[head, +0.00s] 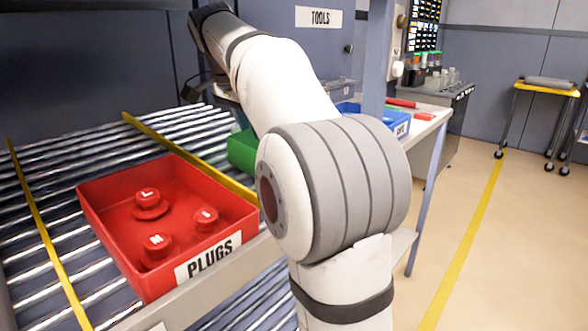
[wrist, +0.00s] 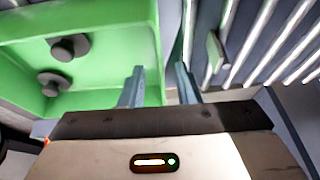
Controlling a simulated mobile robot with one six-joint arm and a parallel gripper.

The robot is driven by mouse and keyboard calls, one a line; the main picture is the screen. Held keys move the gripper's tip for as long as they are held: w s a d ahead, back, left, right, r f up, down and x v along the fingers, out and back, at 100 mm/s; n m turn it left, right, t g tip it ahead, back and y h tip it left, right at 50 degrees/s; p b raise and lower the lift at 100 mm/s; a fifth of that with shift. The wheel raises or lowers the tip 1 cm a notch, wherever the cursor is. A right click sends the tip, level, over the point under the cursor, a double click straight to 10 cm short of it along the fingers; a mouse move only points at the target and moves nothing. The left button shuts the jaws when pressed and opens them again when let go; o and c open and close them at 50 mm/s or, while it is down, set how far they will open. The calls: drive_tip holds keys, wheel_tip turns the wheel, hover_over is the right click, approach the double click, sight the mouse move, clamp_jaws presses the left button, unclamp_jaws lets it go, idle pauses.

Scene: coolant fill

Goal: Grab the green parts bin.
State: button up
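The green parts bin (wrist: 85,22) fills the left of the wrist view, with two dark round knobbed parts (wrist: 68,47) inside. My gripper (wrist: 160,80) is open, with a gap between its fingers. Its left finger shows against the inside of the bin and its right finger is past the bin's right wall, so the wall's edge lies between them. I cannot tell how deep the fingers reach.
A red bin (head: 100,205) labelled PLUGS, holding three red plugs, sits on the roller conveyor (head: 60,155) in front of the green bin. A blue bin (head: 375,115) stands on a bench to the right. Yellow rails (head: 165,143) cross the rollers.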

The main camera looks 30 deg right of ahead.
drive_tip(key=b+x, duration=0.1)
drive_tip(key=x, duration=0.2)
drive_tip(key=shift+w+f, duration=0.1)
clamp_jaws()
